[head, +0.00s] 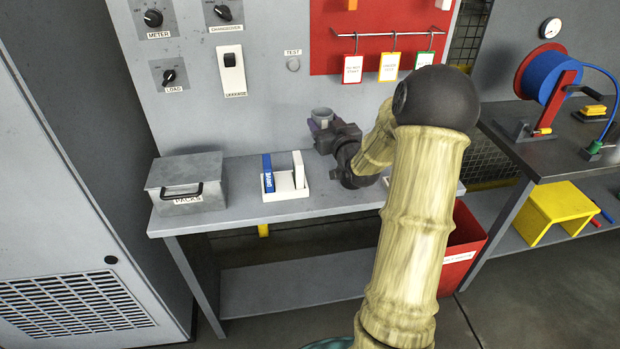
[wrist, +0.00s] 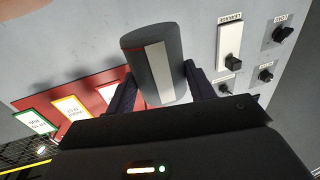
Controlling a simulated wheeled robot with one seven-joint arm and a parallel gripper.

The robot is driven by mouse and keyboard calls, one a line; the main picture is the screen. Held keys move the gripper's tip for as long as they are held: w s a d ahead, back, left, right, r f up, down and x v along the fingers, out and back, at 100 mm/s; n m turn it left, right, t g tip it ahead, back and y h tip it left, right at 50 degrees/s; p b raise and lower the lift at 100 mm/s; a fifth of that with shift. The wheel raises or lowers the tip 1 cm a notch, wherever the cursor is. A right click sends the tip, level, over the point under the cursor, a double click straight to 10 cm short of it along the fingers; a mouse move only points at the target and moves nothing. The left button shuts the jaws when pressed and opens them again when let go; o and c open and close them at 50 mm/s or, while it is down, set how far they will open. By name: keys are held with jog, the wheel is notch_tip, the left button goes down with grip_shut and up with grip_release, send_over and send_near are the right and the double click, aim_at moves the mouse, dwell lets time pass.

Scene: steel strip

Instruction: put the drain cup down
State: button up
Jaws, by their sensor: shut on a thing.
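The drain cup (wrist: 157,65) is a dark grey cylinder with a light stripe down its side, seen close up in the wrist view. My gripper (wrist: 158,90) is shut on it, with a finger on each side. In the head view, the cup (head: 322,115) shows as a small grey shape at the tip of my gripper (head: 320,125), above the back of the steel shelf (head: 320,200). I cannot tell the exact gap between cup and shelf. My wrist and fingers hide part of the cup.
A white holder (head: 285,193) with a blue binder and a white one stands left of my gripper. A grey lidded box (head: 186,183) is at the shelf's left end. The wall panel with switches (head: 232,70) rises behind. A red bin (head: 462,245) stands below right.

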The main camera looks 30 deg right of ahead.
notch_tip(320, 180, down, 14)
jog(key=shift+r+p, duration=0.1)
jog(key=shift+p, duration=0.3)
jog(key=shift+f, duration=2.05)
jog(key=shift+f, duration=0.15)
jog(key=o, duration=1)
